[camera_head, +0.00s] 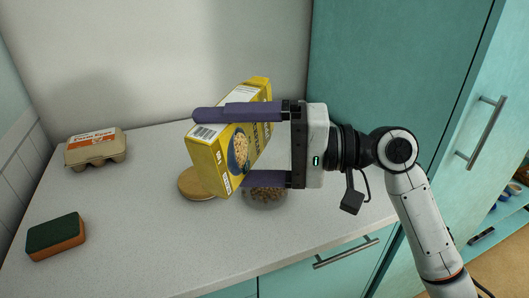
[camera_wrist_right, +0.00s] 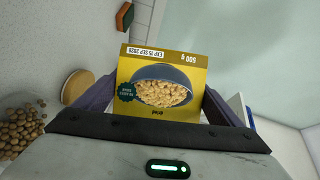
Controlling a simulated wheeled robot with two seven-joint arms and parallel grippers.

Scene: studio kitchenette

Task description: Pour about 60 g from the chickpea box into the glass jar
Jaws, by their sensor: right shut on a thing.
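The yellow chickpea box (camera_head: 225,150) is held tilted above the counter, with a bowl of chickpeas printed on it. My right gripper (camera_head: 235,146) is shut on the box, one finger on either side. The box's printed face (camera_wrist_right: 163,85) fills the middle of the right wrist view; its open end cannot be made out. The glass jar (camera_head: 266,202) stands below the gripper, partly hidden by the lower finger. Brown chickpeas lie in it, and it also shows at the left edge of the right wrist view (camera_wrist_right: 22,125). No falling chickpeas are visible. My left gripper is out of view.
A round wooden lid (camera_head: 194,184) lies left of the jar, partly behind the box. An egg carton (camera_head: 96,149) and a green-and-orange sponge (camera_head: 56,238) are at the left. A tall teal cabinet (camera_head: 400,70) stands at the right. The counter's left middle is clear.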

